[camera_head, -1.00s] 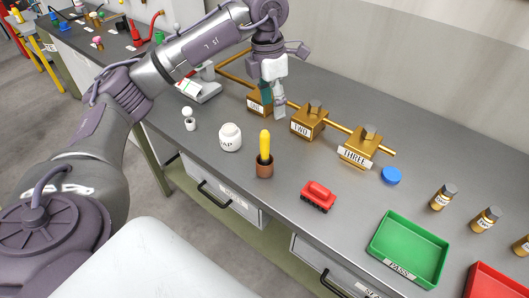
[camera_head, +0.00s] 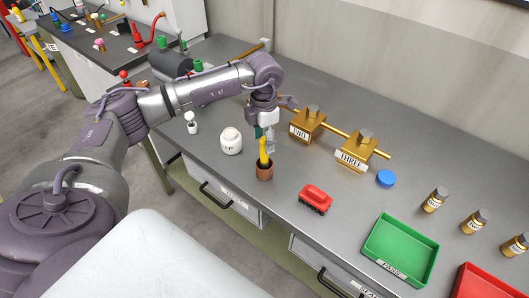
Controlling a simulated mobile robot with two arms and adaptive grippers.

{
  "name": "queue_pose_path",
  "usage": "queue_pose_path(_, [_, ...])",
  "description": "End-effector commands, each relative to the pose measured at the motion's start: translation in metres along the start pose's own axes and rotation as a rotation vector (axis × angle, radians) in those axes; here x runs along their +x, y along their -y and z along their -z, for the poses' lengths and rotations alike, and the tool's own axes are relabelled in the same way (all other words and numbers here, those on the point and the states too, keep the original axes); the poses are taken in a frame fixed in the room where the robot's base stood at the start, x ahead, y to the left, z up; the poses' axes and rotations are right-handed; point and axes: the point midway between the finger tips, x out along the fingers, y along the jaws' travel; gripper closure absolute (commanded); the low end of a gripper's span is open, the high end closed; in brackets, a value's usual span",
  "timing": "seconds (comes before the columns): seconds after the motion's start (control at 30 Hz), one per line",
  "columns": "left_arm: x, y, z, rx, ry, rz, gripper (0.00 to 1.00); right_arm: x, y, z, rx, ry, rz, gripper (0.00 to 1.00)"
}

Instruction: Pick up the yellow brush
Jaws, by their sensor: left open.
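The yellow brush (camera_head: 263,153) stands upright in a small brown cup (camera_head: 265,171) near the front edge of the grey bench. My left gripper (camera_head: 268,141) is just above and behind the brush, pointing down, and overlaps its top in the picture. It is open. I cannot tell whether its fingers are around the brush or only behind it. My right gripper is not in view.
A white jar (camera_head: 231,141) stands left of the cup and a red toy railcar (camera_head: 315,199) to its right. Brass blocks marked TWO (camera_head: 307,126) and THREE (camera_head: 357,152) sit behind on a pipe. A green tray (camera_head: 400,250) lies at the right.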

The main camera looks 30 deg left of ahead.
Motion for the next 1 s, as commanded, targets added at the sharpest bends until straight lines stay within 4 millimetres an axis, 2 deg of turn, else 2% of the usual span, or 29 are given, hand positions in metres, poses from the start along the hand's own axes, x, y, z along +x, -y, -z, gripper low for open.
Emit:
queue_pose_path(0.17, [0.016, 0.0, 0.0, 0.001, 0.0, 0.001, 0.44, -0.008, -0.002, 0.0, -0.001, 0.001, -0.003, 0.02])
queue_pose_path(0.4, [0.018, 0.0, 0.0, 0.001, 0.001, 0.0, 0.46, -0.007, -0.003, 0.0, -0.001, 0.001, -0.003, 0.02])
queue_pose_path(0.73, [0.017, 0.0, 0.0, 0.001, 0.002, 0.0, 1.0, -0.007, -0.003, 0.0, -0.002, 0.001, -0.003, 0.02])
queue_pose_path(1.0, [0.016, 0.0, 0.0, 0.0, 0.002, 0.0, 1.0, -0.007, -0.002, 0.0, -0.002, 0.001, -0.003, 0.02])
